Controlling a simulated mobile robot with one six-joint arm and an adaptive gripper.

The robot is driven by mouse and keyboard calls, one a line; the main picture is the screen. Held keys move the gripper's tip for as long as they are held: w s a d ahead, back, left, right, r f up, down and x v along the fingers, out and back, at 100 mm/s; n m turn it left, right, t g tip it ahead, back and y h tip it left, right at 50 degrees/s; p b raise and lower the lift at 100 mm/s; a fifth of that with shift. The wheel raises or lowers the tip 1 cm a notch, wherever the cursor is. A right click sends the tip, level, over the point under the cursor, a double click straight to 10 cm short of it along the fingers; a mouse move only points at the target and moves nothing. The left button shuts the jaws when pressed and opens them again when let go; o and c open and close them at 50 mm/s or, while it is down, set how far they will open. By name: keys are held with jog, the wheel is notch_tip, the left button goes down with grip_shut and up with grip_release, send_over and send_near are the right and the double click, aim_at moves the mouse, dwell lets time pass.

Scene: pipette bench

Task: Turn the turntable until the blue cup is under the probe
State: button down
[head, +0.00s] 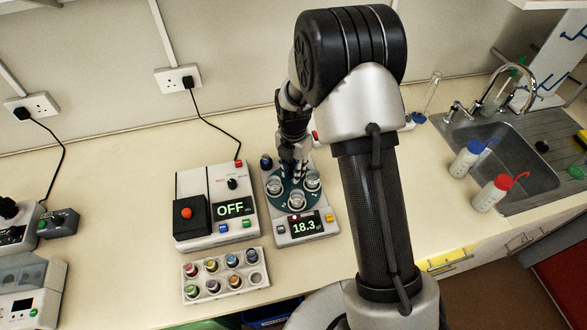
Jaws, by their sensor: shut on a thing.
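The teal turntable (284,198) sits on a grey-white instrument (282,239) whose display reads 18.3. Clear-looking cups stand on its front (296,201), left (274,187) and right (312,180). I cannot tell which cup is the blue one. My gripper (297,176) points down over the middle and back of the turntable, between the left and right cups. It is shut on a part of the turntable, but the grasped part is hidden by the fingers. My gripper and arm cover the back of the instrument, and I cannot make out the probe.
Left of the instrument stands a box (218,205) reading OFF. A white rack (226,275) of several coloured-cap vials lies in front of it. A sink (500,160) with two wash bottles is at right. More instruments stand at far left.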

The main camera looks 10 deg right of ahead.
jog(key=shift+n, duration=0.4)
dwell(0.4)
jog(key=c, duration=1.3)
grip_release()
jog(key=shift+c, duration=0.2)
jog(key=shift+r, duration=0.1)
notch_tip(320, 180, up, 12)
